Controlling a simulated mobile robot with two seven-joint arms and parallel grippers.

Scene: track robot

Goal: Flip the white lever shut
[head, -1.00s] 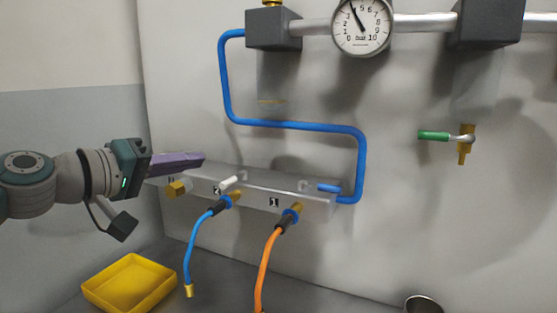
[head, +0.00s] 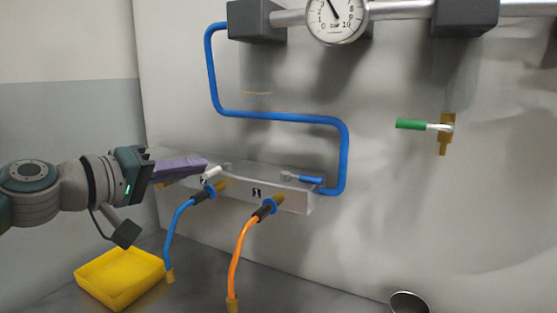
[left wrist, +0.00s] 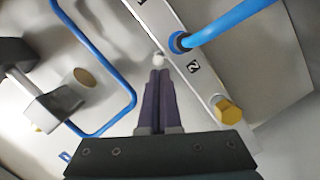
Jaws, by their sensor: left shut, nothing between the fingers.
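The white lever (head: 211,172) sits on top of the grey manifold block (head: 238,188), near the outlet with the blue hose. My left gripper (head: 205,163), with purple fingers, is shut and empty, its tips right by the white lever. In the left wrist view the lever's round white end (left wrist: 159,59) shows just beyond the closed fingertips (left wrist: 160,72). I cannot tell whether they touch. The rest of the lever is hidden there. My right gripper is not in view.
A blue hose (head: 172,232) and an orange hose (head: 240,252) hang in front. A blue pipe (head: 280,117) runs above. A yellow tray (head: 118,279) stands below left. A green-handled valve (head: 412,124) is at right.

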